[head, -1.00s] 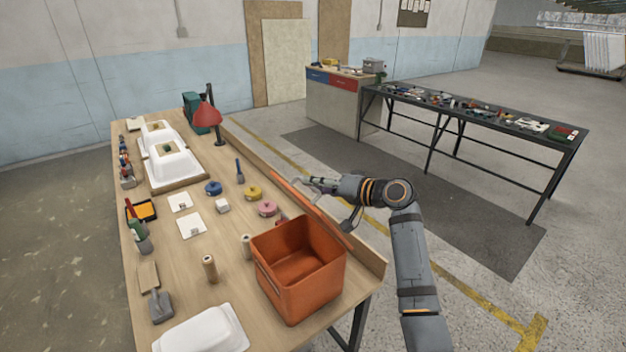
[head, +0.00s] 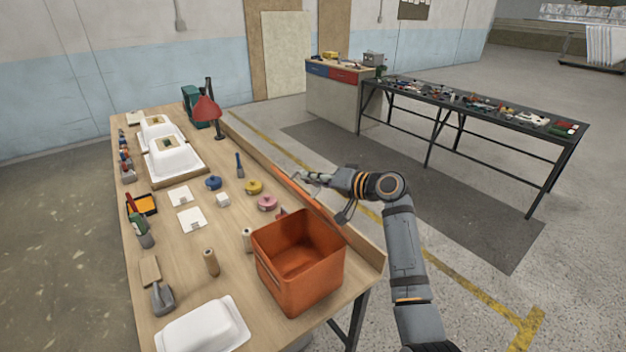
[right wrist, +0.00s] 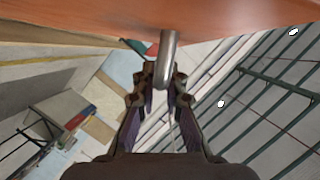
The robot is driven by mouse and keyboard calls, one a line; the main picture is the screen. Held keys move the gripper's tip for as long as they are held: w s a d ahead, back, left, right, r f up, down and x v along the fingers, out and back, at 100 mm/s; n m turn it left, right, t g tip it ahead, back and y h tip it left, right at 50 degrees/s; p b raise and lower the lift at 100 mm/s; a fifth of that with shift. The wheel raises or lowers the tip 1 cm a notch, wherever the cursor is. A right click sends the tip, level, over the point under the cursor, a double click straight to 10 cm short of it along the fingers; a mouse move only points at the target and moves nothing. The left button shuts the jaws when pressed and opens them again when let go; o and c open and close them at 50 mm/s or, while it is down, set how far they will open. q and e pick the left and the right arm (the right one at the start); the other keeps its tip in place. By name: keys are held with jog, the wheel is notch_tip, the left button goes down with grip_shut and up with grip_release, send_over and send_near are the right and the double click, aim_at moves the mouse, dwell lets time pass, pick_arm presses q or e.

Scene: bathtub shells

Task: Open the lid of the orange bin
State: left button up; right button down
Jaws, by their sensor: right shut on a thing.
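The orange bin (head: 298,285) stands on the right side of the wooden workbench, and its inside is open to view from above. Its lid (head: 318,206) is swung up and shows almost edge-on as a thin orange strip behind the bin's right side. In the right wrist view the lid (right wrist: 240,18) fills the top, with a metal handle (right wrist: 168,60) sticking out from it. My right gripper (head: 303,178) is at the lid's far end; in the right wrist view its fingers (right wrist: 163,82) are closed around the handle. My left gripper is not in view.
A wooden rail (head: 258,158) runs along the bench's right edge. Rolls of tape, tiles and a wooden cylinder (head: 211,262) lie left of the bin. A white shell (head: 203,328) is in front. A red lamp (head: 206,108) stands at the far end.

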jog(key=shift+d+f, duration=0.15)
jog(key=shift+f, duration=0.05)
jog(key=w+d+m+y+b, duration=0.1)
jog(key=w+d+m+b, duration=0.2)
jog(key=w+d+b, duration=0.1)
jog(key=shift+d+r, duration=0.35)
jog(key=shift+d, duration=0.4)
jog(key=c, duration=1.7)
grip_release()
jog(key=o, duration=0.3)
jog(key=shift+w+d+y, duration=0.15)
jog(key=shift+y, duration=0.15)
jog(key=shift+r, duration=0.1)
